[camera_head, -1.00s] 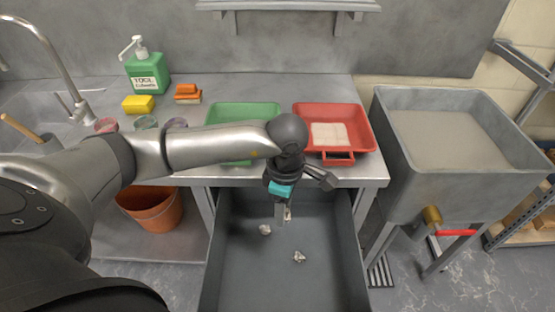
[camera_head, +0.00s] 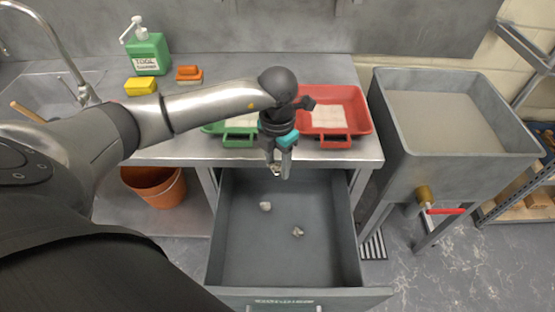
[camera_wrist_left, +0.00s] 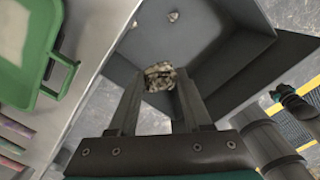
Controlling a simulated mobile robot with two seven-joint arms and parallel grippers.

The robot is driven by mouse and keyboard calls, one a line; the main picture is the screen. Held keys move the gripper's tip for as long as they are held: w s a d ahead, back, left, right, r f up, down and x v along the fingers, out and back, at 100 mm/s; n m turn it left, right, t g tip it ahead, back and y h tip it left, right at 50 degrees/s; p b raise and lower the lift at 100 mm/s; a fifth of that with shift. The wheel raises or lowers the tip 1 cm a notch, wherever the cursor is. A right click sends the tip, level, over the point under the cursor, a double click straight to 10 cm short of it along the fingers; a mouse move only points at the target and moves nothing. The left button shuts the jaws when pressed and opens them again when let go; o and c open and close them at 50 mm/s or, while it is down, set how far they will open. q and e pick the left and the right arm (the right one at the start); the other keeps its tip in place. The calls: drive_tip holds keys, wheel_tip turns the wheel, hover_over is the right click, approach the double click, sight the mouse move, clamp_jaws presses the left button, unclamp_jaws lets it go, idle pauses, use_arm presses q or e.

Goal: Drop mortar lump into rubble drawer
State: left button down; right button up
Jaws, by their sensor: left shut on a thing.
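My left gripper (camera_head: 278,172) is shut on a small grey-brown mortar lump (camera_wrist_left: 160,76), held between the fingertips. In the head view the lump (camera_head: 277,169) shows only as a small pale bit at the fingers. The grey rubble drawer (camera_head: 235,250) stands pulled open below the worktop. The gripper is above the back part of the drawer, near the worktop's front edge. Two small pale lumps lie apart on the drawer floor, one at left (camera_head: 265,206) and one further forward (camera_head: 298,231). My right gripper is not seen.
A green tray (camera_head: 240,140) and a red tray (camera_head: 352,128) stand on the steel worktop beside my wrist. A grey mortar tub (camera_head: 440,165) with a brass tap stands right of the drawer. An orange bucket (camera_head: 155,187) stands at left below the worktop.

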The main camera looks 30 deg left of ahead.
sight(277, 173)
use_arm(q)
wheel_tip(277, 173, down, 4)
drive_tip(key=b, duration=0.2)
drive_tip(key=shift+b, duration=0.35)
drive_tip(key=shift+c, duration=1.3)
unclamp_jaws()
drive_tip(key=shift+r, duration=0.1)
wheel_tip(277, 173, up, 15)
drive_tip(key=p, duration=0.1)
drive_tip(key=shift+p, duration=0.4)
